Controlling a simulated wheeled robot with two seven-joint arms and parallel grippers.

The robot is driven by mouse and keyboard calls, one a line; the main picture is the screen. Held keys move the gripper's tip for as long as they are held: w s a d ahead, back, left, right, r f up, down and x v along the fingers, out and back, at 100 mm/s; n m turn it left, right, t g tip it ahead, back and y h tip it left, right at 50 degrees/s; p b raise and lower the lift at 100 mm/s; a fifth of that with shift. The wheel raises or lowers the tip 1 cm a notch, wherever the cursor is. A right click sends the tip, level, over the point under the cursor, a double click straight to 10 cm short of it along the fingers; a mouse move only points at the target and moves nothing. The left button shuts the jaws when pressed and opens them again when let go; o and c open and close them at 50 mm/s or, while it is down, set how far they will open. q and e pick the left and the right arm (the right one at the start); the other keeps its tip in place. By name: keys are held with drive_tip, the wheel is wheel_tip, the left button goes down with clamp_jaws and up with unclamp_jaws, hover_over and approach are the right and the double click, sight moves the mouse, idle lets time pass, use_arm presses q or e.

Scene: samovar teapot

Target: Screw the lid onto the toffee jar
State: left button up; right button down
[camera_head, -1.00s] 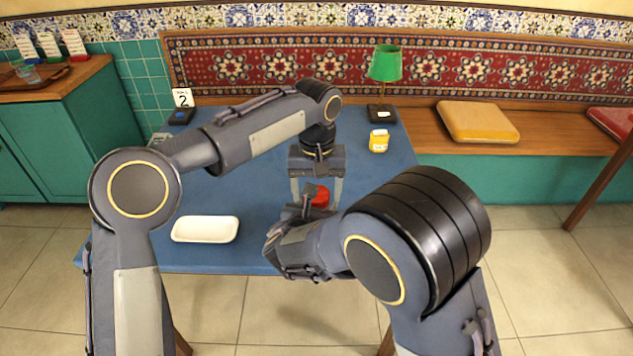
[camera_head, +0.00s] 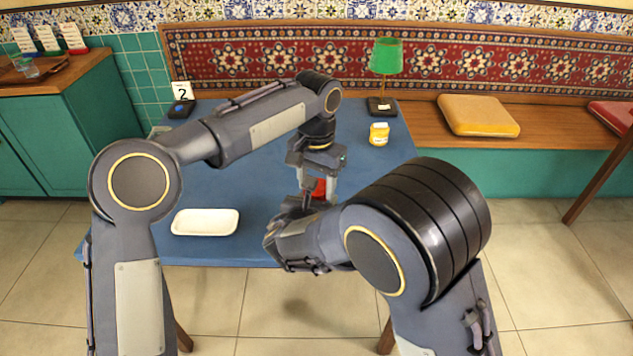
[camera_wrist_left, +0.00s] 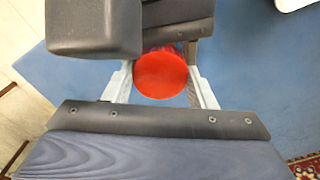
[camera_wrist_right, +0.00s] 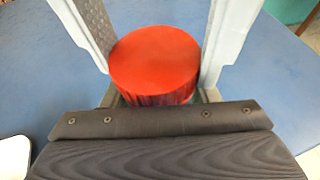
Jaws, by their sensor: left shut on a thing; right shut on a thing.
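The round red lid (camera_head: 319,188) sits level between my two grippers over the blue table. It also shows in the left wrist view (camera_wrist_left: 161,75) and the right wrist view (camera_wrist_right: 155,62). My left gripper (camera_head: 318,190) reaches down from above, with its pale fingers on opposite sides of the lid. My right gripper (camera_wrist_right: 157,98) comes in from the front, lower down, shut around the toffee jar below the lid. The jar is almost wholly hidden by the lid and the grippers. I cannot tell whether the lid is seated on its rim.
A white tray (camera_head: 176,228) lies at the table's front left. A yellow jar (camera_head: 379,138) and a green lamp (camera_head: 387,58) stand at the right and back right. A number 2 card (camera_head: 182,91) stands at back left. The blue table (camera_head: 220,185) is clear around the tray.

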use_arm(q)
drive_tip(key=shift+m, duration=0.3)
drive_tip(key=o, duration=1.1)
drive_tip(key=shift+r, duration=2.3)
drive_tip(key=o, duration=0.6)
drive_tip(key=shift+c, duration=0.2)
